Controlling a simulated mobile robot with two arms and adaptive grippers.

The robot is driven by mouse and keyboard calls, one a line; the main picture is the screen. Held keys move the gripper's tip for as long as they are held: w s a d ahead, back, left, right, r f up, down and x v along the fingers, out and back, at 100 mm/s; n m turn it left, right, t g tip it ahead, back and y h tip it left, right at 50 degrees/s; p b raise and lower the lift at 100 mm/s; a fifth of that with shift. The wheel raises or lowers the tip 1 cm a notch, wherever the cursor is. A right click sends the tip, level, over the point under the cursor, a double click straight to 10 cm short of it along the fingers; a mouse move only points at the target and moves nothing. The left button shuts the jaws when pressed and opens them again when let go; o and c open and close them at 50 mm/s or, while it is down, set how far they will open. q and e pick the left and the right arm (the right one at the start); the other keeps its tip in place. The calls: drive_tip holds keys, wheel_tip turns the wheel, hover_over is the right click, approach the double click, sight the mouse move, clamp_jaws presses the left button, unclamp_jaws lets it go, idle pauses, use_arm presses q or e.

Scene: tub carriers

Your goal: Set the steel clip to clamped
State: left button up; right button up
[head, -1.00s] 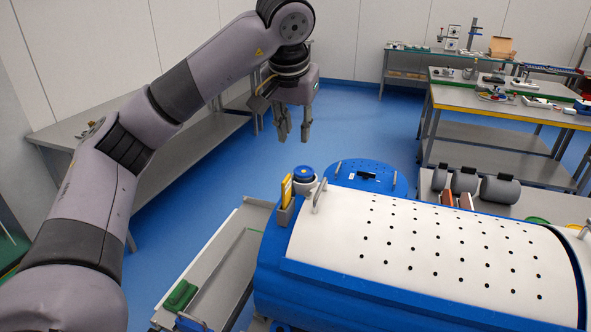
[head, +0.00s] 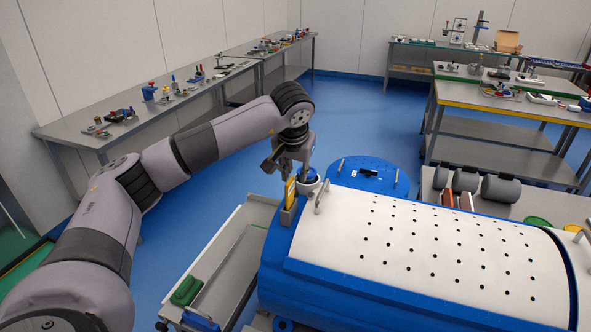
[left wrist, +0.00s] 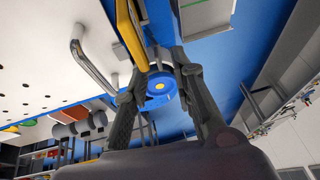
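A yellow-handled lever (head: 290,193) stands upright on a grey metal base (head: 287,216) at the left end of the blue tub (head: 272,265). It seems to be the steel clip, though I cannot tell for sure. In the left wrist view the yellow lever (left wrist: 130,32) lies just beyond the fingertips. My left gripper (head: 287,168) is just above the lever in the head view. In the left wrist view my left gripper (left wrist: 161,62) has its fingers apart with nothing held between them. Whether a finger touches the lever is unclear. My right gripper is not in view.
A bent steel handle (head: 321,201) rises from the white perforated lid (head: 430,235) close by. A grey tray (head: 228,262) lies left of the tub.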

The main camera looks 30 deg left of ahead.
use_arm(q)
drive_tip(key=shift+x, duration=1.05)
clamp_jaws()
